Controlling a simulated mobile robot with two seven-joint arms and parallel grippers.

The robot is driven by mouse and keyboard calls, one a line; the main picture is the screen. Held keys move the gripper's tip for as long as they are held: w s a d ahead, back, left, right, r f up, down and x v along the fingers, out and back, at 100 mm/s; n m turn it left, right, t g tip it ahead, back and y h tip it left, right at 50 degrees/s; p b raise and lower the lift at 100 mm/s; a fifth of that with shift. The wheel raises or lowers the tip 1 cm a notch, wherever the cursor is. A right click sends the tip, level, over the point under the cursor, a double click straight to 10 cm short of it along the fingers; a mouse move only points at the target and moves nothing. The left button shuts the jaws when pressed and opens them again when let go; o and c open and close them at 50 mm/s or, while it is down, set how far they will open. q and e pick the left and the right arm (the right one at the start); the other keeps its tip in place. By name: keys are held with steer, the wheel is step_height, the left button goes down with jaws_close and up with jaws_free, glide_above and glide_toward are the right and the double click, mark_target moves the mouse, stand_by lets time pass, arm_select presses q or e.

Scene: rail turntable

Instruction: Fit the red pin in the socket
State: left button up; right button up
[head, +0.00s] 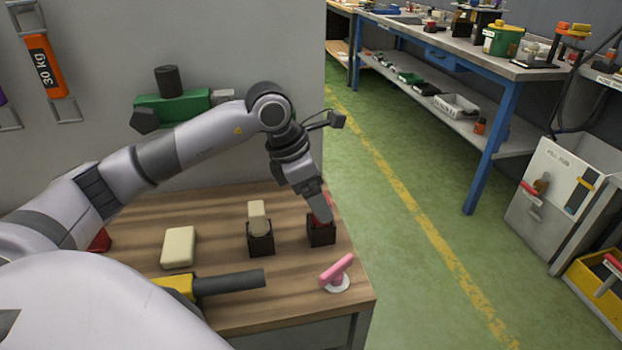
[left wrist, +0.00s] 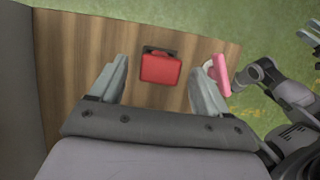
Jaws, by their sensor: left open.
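The red pin (head: 321,209) stands in or on a dark square socket (head: 321,236) near the table's right edge. In the left wrist view the pin's red top (left wrist: 160,68) lies over the dark socket (left wrist: 152,49), between and beyond the fingertips. How deep the pin sits is hidden. My left gripper (head: 322,207) points down at the pin, its fingers apart on either side in the left wrist view (left wrist: 161,78); I see no clear contact. What seems to be my right gripper (left wrist: 309,38) is cut off at that view's right edge, its opening unclear.
A second dark socket (head: 261,245) with a cream pin (head: 257,214) stands to the left. A cream block (head: 179,247), a yellow-and-black tool (head: 228,283) and a pink-handled piece (head: 337,271) on a white base share the table (head: 215,205). Green floor lies right of it.

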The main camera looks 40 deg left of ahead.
arm_select(q)
steer(key=shift+x, duration=1.25)
steer(key=c, duration=1.2)
steer(key=shift+o, duration=1.4)
steer(key=shift+c, duration=1.2)
steer(key=shift+r, duration=0.1)
steer(key=shift+r+p, duration=0.5)
steer(key=shift+r, duration=0.15)
steer(key=shift+r+p, duration=2)
steer(key=shift+r, duration=1)
